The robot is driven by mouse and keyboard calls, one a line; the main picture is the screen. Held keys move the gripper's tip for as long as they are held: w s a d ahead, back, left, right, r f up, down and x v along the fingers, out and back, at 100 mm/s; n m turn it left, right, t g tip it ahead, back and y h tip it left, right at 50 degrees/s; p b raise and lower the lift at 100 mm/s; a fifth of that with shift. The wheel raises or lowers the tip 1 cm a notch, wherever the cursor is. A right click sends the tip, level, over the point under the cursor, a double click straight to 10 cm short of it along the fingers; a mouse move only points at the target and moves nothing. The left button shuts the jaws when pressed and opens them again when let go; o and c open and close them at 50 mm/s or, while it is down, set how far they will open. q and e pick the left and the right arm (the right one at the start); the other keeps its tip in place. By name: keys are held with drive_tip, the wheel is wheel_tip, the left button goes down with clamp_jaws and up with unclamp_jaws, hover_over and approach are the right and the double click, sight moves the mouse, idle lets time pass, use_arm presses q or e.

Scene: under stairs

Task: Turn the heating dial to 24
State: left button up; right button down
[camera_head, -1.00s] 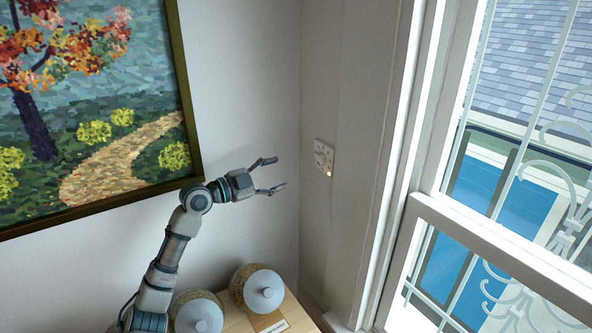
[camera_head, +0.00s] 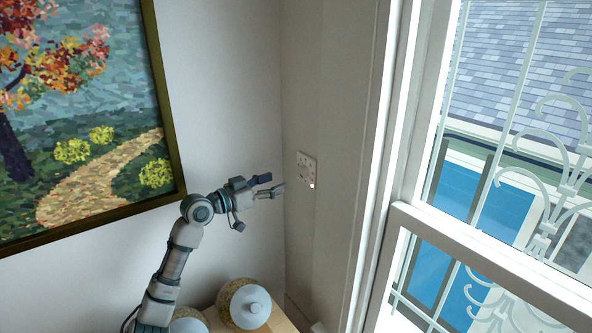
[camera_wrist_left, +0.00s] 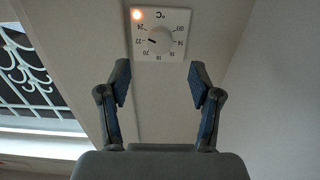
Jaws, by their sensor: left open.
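The heating dial is a white square plate with a round knob on the wall; it shows in the head view (camera_head: 307,170) and, upside down, in the left wrist view (camera_wrist_left: 160,41). The knob's dark pointer mark is on the left and looks to be near 22; the 24 label is just above it. An orange light glows at one plate corner. My left gripper (camera_head: 272,184) is open and empty, just left of the dial in the head view. In the left wrist view its fingers (camera_wrist_left: 160,80) stand apart below the dial, not touching it. My right gripper is not in view.
A framed painting (camera_head: 85,130) hangs on the wall at left. A window with white frame and ornamental bars (camera_head: 500,170) is at right. The wall around the dial is clear.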

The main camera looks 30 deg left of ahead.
sight(299, 174)
use_arm(q)
drive_tip(key=p+x, duration=0.2)
drive_tip(key=x, duration=0.6)
drive_tip(key=shift+w+d, duration=0.1)
drive_tip(key=shift+w, duration=0.2)
